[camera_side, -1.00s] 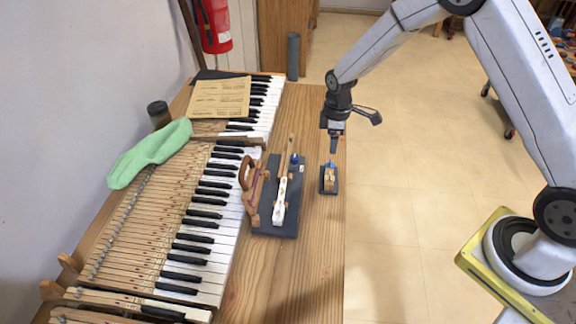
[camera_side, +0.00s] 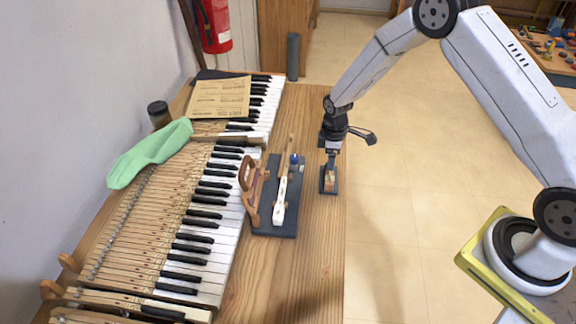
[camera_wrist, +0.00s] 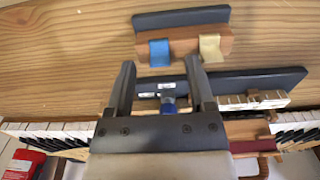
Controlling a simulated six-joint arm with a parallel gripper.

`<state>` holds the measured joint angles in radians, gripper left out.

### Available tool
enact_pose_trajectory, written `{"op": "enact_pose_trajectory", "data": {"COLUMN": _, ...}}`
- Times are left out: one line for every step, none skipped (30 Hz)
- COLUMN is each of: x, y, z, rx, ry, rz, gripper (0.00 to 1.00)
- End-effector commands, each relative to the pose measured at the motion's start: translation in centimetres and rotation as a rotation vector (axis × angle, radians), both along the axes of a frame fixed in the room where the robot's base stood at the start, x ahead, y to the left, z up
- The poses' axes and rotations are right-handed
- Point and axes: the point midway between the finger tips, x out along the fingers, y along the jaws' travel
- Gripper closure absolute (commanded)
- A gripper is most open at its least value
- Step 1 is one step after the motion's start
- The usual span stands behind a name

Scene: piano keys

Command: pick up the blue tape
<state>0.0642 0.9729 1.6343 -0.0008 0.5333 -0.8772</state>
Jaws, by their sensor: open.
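The blue tape (camera_wrist: 160,53) is a short blue strip over the near edge of a small wooden block (camera_wrist: 185,44) in the wrist view. The block lies on a small dark pad (camera_wrist: 150,20); in the side view this pad (camera_side: 322,186) is near the right edge of the bench. My gripper (camera_wrist: 160,68) is open, with its fingers apart and the tape lined up between and just beyond their tips. In the side view my gripper (camera_side: 331,166) points down over the back of the block and hides the blue tape.
A cream strip (camera_wrist: 210,48) lies beside the blue tape on the block. A larger dark pad (camera_side: 270,232) to the left holds a key piece, wooden parts and a blue-topped bottle (camera_side: 294,160). The keyboard (camera_side: 200,235) is further left. Bare bench (camera_side: 300,270) is in front.

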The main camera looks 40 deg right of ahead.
Motion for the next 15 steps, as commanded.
{"op": "enact_pose_trajectory", "data": {"x": -0.03, "y": 0.00, "z": -0.39, "rx": -0.001, "ry": 0.001, "rz": 0.000, "gripper": 0.31}}
{"op": "enact_pose_trajectory", "data": {"x": -0.02, "y": -0.01, "z": -0.51, "rx": 0.000, "ry": 0.000, "rz": 0.000, "gripper": 0.31}}
{"op": "enact_pose_trajectory", "data": {"x": -0.01, "y": 0.00, "z": -0.63, "rx": 0.000, "ry": 0.000, "rz": 0.000, "gripper": 0.31}}
{"op": "enact_pose_trajectory", "data": {"x": -0.01, "y": -0.01, "z": -0.70, "rx": 0.000, "ry": 0.000, "rz": 0.000, "gripper": 0.31}}
{"op": "enact_pose_trajectory", "data": {"x": -0.01, "y": -0.01, "z": -0.74, "rx": -0.001, "ry": -0.001, "rz": 0.000, "gripper": 0.31}}
{"op": "enact_pose_trajectory", "data": {"x": -0.01, "y": -0.01, "z": -0.76, "rx": -0.001, "ry": -0.001, "rz": 0.000, "gripper": 0.31}}
{"op": "enact_pose_trajectory", "data": {"x": -0.01, "y": -0.01, "z": -0.76, "rx": -0.001, "ry": -0.001, "rz": 0.000, "gripper": 0.31}}
{"op": "enact_pose_trajectory", "data": {"x": -0.01, "y": -0.01, "z": -0.75, "rx": -0.001, "ry": -0.001, "rz": 0.000, "gripper": 0.31}}
{"op": "enact_pose_trajectory", "data": {"x": -0.01, "y": -0.01, "z": -0.74, "rx": -0.001, "ry": -0.001, "rz": 0.000, "gripper": 0.31}}
{"op": "enact_pose_trajectory", "data": {"x": -0.01, "y": -0.01, "z": -0.74, "rx": -0.001, "ry": -0.001, "rz": 0.000, "gripper": 0.31}}
{"op": "enact_pose_trajectory", "data": {"x": -0.01, "y": -0.01, "z": -0.74, "rx": -0.001, "ry": -0.001, "rz": 0.000, "gripper": 0.31}}
{"op": "enact_pose_trajectory", "data": {"x": -0.01, "y": -0.01, "z": -0.73, "rx": -0.001, "ry": -0.001, "rz": 0.000, "gripper": 0.31}}
{"op": "enact_pose_trajectory", "data": {"x": -0.01, "y": -0.01, "z": -0.73, "rx": -0.001, "ry": -0.001, "rz": 0.000, "gripper": 0.31}}
{"op": "enact_pose_trajectory", "data": {"x": -0.01, "y": -0.01, "z": -0.73, "rx": -0.001, "ry": -0.001, "rz": 0.000, "gripper": 0.31}}
{"op": "enact_pose_trajectory", "data": {"x": -0.01, "y": -0.01, "z": -0.73, "rx": -0.001, "ry": -0.001, "rz": 0.000, "gripper": 0.31}}
